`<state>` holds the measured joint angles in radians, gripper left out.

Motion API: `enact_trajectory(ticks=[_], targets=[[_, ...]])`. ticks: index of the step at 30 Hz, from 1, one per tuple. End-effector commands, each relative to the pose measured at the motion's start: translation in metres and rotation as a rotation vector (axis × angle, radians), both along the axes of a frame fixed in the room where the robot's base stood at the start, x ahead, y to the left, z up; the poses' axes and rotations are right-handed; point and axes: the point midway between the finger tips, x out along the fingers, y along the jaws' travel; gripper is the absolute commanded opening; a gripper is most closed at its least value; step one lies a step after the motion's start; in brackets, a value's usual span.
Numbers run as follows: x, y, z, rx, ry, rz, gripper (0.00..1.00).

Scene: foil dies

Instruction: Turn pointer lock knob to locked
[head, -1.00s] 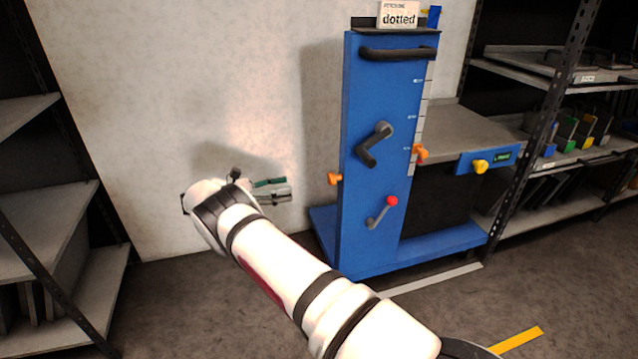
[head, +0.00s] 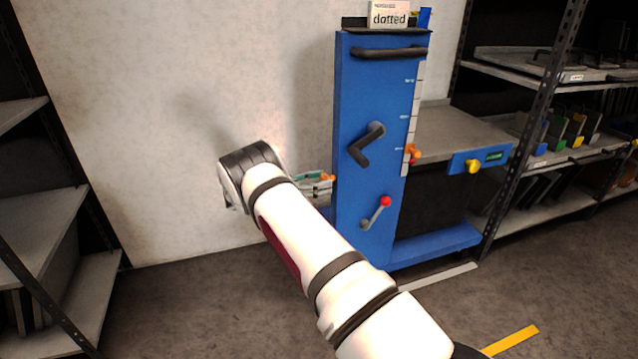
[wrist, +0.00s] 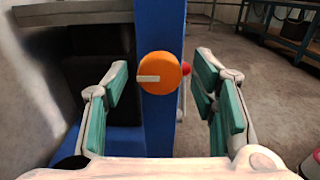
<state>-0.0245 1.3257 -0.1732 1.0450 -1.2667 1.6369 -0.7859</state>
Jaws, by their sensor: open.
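The round orange knob (wrist: 170,66) is on the narrow side of the blue column (wrist: 160,125); its white mark lies level, toward the left. In the head view the knob (head: 328,177) shows at the column's left edge, partly beside my fingers. My gripper (wrist: 162,82) is open, with one teal-padded finger on each side of the knob and gaps between pads and knob. In the head view my gripper (head: 318,184) is just left of the column, partly hidden by my arm. An orange pointer (head: 413,150) sits on the column's scale.
A black crank (head: 366,145) and a red-balled lever (head: 378,211) stick out from the column's front. A grey table (head: 445,130) with a yellow knob (head: 473,167) is at right. Shelves flank both sides; a plain wall (head: 150,120) stands behind.

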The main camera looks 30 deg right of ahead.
Motion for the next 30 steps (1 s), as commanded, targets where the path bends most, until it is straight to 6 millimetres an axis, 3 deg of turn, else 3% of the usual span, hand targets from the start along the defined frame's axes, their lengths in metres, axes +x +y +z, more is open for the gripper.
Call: enact_trajectory(ticks=[8,12,15,30], targets=[[-0.0002,-0.0008,0.0001,0.0,0.0,0.001,0.53],[-0.0002,-0.0007,0.0001,0.0,0.0,0.001,0.21],[-0.0002,-0.0007,0.0001,0.0,0.0,0.0,0.04],[0.0,0.0003,-0.0007,-0.035,-0.113,0.001,0.04]])
